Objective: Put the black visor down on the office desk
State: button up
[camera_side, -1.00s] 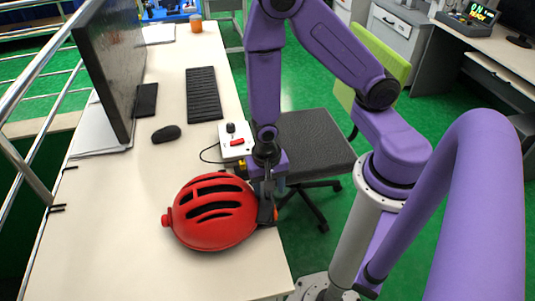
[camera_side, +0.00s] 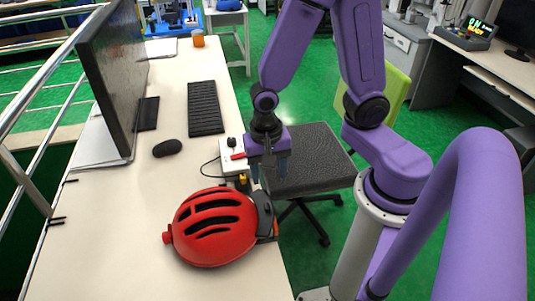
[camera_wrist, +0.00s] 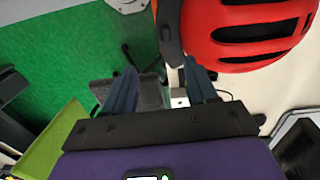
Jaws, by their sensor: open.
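The black visor (camera_side: 265,213) is at the right side of the red helmet (camera_side: 212,228), by the right edge of the office desk (camera_side: 110,235). It looks to be against the helmet; I cannot tell if it is attached or only touching. In the wrist view the visor (camera_wrist: 170,35) is a dark curved strip along the helmet's (camera_wrist: 235,40) left side. My gripper (camera_side: 269,172) is open and empty, above and behind the visor, near the desk edge. Its two blue fingers also show in the wrist view (camera_wrist: 160,72), apart from each other, with the visor beyond them.
A white control box with a red switch (camera_side: 236,156) sits on the desk edge close to my gripper. A mouse (camera_side: 167,148), keyboard (camera_side: 205,108) and monitor (camera_side: 113,75) are farther back. A dark chair (camera_side: 305,160) stands right of the desk. The desk's front left is clear.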

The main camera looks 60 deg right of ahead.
jog(key=s+d+r+n, duration=0.1)
jog(key=s+r+n, duration=0.8)
jog(key=n, duration=1)
jog(key=shift+s+d+r+n+t+y, duration=0.3)
jog(key=shift+s+r+n+y, duration=0.1)
jog(key=shift+r, duration=0.35)
jog(key=shift+s+d+r+n, duration=0.1)
jog(key=shift+s+r+n, duration=0.2)
jog(key=shift+n, duration=0.5)
jog(key=c, duration=0.3)
jog(key=shift+f, duration=0.1)
